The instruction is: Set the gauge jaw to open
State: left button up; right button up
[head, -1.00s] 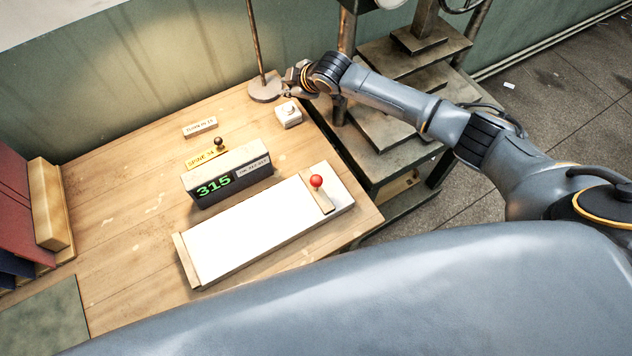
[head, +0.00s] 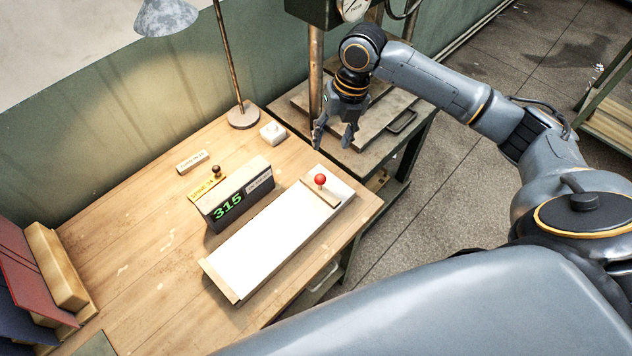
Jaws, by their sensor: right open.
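The gauge is a long white-topped board (head: 262,241) lying on the wooden table, with a wooden end strip at its near left end. Its jaw looks to be the wooden crossbar (head: 322,194) with a red ball knob (head: 320,180), near the far right end of the board. A dark display box (head: 225,200) beside the board reads 315 in green. My right gripper (head: 332,145) is open and empty, fingers pointing down. In the picture it is above the red knob, apart from it, near the table's far right edge. My left gripper is out of view.
A white button box (head: 273,132), a lamp base (head: 244,115), a small sign block (head: 192,161) and a dark-knobbed stamp (head: 216,171) stand behind the display. Books (head: 30,278) are at left. A metal stand (head: 385,135) adjoins the table's right side.

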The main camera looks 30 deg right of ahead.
jog(key=p, duration=0.1)
send_near(321, 175)
jog(key=f, duration=0.3)
jog(key=a+f+p, duration=0.1)
jog(key=f, duration=0.2)
jog(key=f+p, duration=0.1)
jog(key=f, duration=0.2)
jog(key=shift+w+a+f, duration=0.2)
jog(key=shift+a+f, duration=0.15)
jog(key=shift+a, duration=0.05)
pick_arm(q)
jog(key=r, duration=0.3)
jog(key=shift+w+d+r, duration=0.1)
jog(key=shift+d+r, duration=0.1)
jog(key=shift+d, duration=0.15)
pick_arm(e)
jog(key=shift+c, duration=0.4)
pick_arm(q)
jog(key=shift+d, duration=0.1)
pick_arm(e)
grip_shut()
